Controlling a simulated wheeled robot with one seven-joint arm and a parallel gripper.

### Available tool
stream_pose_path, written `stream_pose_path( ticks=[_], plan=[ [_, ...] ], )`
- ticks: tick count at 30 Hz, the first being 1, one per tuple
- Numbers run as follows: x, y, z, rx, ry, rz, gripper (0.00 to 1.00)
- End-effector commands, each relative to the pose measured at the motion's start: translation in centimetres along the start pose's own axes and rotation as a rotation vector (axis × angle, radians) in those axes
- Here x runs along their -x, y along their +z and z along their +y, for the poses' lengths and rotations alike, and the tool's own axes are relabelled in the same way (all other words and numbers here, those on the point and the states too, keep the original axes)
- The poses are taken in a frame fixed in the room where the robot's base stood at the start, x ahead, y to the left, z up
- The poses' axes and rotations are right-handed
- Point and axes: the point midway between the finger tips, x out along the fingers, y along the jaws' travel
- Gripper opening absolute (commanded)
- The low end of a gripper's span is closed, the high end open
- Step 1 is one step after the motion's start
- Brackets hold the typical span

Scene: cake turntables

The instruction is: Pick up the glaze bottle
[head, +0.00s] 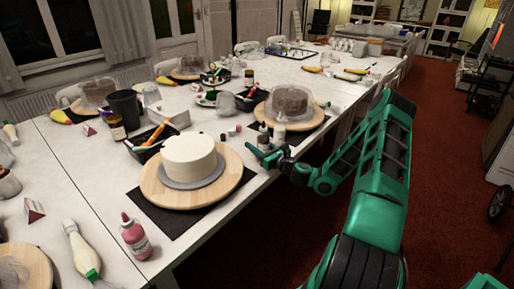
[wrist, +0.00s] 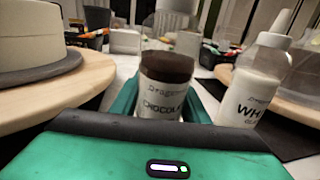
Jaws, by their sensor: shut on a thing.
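A clear bottle labelled "CHOCOLA…" with dark brown glaze (wrist: 165,85) stands upright between the green fingers of my gripper (wrist: 164,108) in the wrist view. The fingers are shut on its lower part. A bottle with white contents labelled "WHI…" (wrist: 252,82) stands just right of it, outside the fingers. In the head view my gripper (head: 262,155) is at the table's right edge, and the dark bottle (head: 263,138) shows just behind it. The white bottle (head: 279,132) is beside it. A pink-red bottle (head: 135,238) stands apart at the front.
A white cake (head: 190,158) sits on a wooden turntable (head: 151,188) left of my gripper. A domed chocolate cake (head: 291,103) is on another board behind the bottles. A black tray (head: 134,149) and several tools crowd the table.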

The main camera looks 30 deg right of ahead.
Motion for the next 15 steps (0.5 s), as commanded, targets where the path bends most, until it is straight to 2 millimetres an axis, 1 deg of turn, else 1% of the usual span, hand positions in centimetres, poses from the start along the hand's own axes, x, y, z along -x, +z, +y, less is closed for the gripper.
stream_pose_path(
  ticks=[1,5,6,9,15],
  plan=[
    [0.0,0.7,0.0,0.001,0.0,-0.002,0.29],
    [0.0,2.6,0.0,0.003,0.001,-0.002,0.29],
    [0.0,3.4,0.1,0.005,0.001,-0.003,0.29],
    [-0.1,4.6,2.8,-0.003,0.007,0.0,0.29],
    [-0.3,7.2,7.2,-0.001,0.005,0.0,0.29]
  ],
)
